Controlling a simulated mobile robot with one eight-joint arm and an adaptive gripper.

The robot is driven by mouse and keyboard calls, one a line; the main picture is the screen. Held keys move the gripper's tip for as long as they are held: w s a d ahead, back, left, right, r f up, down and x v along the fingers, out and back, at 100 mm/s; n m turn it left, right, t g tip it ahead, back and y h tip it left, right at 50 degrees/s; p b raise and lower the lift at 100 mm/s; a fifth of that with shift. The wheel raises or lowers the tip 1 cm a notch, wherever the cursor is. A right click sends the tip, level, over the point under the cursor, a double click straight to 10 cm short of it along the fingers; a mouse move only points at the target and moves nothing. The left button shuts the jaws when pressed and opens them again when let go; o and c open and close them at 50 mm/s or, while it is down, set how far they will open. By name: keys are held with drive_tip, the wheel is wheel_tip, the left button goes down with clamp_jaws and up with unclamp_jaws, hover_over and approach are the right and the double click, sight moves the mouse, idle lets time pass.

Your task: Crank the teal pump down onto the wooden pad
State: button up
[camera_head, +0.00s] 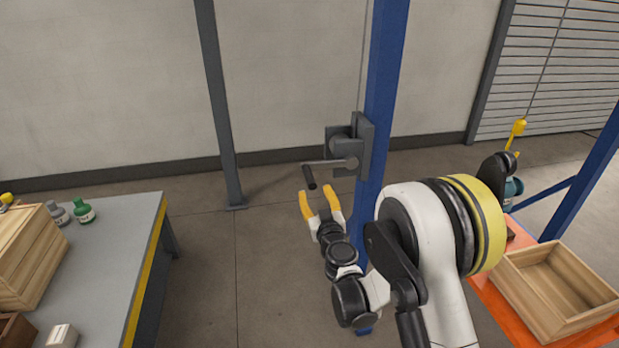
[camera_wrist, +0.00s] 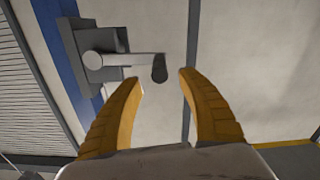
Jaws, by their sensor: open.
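A grey hand winch (camera_head: 349,148) is fixed to a blue post (camera_head: 385,80). Its crank arm (camera_head: 330,163) points left and ends in a dark handle (camera_head: 310,177) that hangs down. My gripper (camera_head: 320,193) is open, its yellow fingers just below and beside the handle. In the wrist view the handle (camera_wrist: 159,68) shows beyond and between the open fingertips (camera_wrist: 160,76), with nothing held. A small teal part (camera_head: 513,188), perhaps the pump, shows at the right behind my arm, mostly hidden. I cannot make out the wooden pad.
A grey table (camera_head: 120,230) with a wooden crate (camera_head: 30,262) and a green bottle (camera_head: 85,211) stands at the left. An open wooden box (camera_head: 556,290) sits on an orange surface (camera_head: 497,303) at the right. The floor between is clear. A thin cable (camera_head: 362,60) runs up from the winch.

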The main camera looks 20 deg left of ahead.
sight(309, 177)
drive_tip(key=b+x, duration=0.1)
drive_tip(key=x, duration=0.8)
drive_tip(key=shift+d+b, duration=0.1)
drive_tip(key=shift+b, duration=0.2)
clamp_jaws()
